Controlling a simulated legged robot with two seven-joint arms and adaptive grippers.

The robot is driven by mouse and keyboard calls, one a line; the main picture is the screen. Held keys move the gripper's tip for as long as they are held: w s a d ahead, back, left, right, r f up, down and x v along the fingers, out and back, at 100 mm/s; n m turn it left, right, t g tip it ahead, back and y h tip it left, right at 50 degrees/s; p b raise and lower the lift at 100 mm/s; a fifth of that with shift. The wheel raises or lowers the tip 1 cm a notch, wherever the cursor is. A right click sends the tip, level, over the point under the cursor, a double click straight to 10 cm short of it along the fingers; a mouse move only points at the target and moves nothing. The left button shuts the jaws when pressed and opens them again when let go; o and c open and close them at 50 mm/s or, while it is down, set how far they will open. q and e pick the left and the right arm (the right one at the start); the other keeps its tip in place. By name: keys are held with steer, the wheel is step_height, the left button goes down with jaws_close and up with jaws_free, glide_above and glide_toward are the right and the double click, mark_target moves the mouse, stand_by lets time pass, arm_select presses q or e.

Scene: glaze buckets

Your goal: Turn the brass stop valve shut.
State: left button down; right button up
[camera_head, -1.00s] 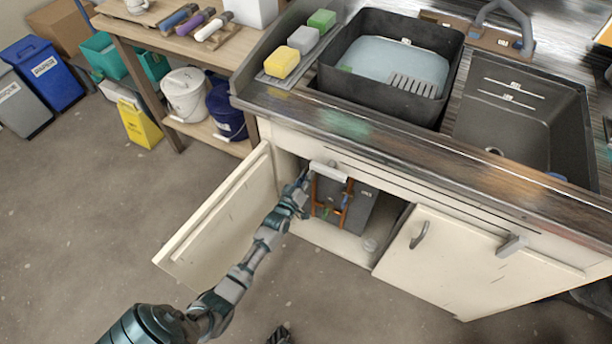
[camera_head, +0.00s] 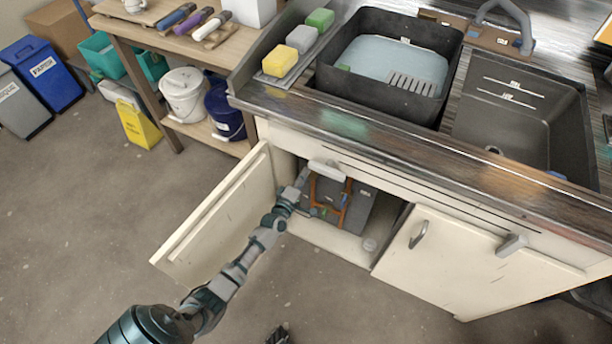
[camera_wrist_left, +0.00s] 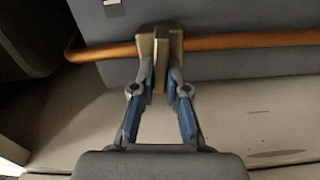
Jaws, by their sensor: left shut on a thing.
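The brass stop valve (camera_wrist_left: 147,45) sits on an orange copper pipe (camera_wrist_left: 250,41) in the left wrist view. My left gripper (camera_wrist_left: 160,82) is shut on the narrow brass handle in front of the valve body. This handle stands upright in that view, across the pipe's line. In the head view my left gripper (camera_head: 303,199) reaches into the open sink cabinet from the left, beside the copper pipes (camera_head: 345,205). The valve is too small and too covered to make out there.
The left cabinet door (camera_head: 215,222) stands open beside my left arm. The right door (camera_head: 470,262) and the worktop edge (camera_head: 400,153) bound the opening. A grey box (camera_head: 361,204) stands behind the pipes. Open floor lies in front.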

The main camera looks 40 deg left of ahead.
arm_select(q)
steer(key=shift+s+a+f+n, duration=0.15)
steer(key=shift+a+f+n, duration=0.15)
steer(key=shift+n, duration=0.7)
steer(key=c, duration=1.2)
jaws_free()
steer(key=v, duration=1.2)
steer(key=shift+f, duration=0.1)
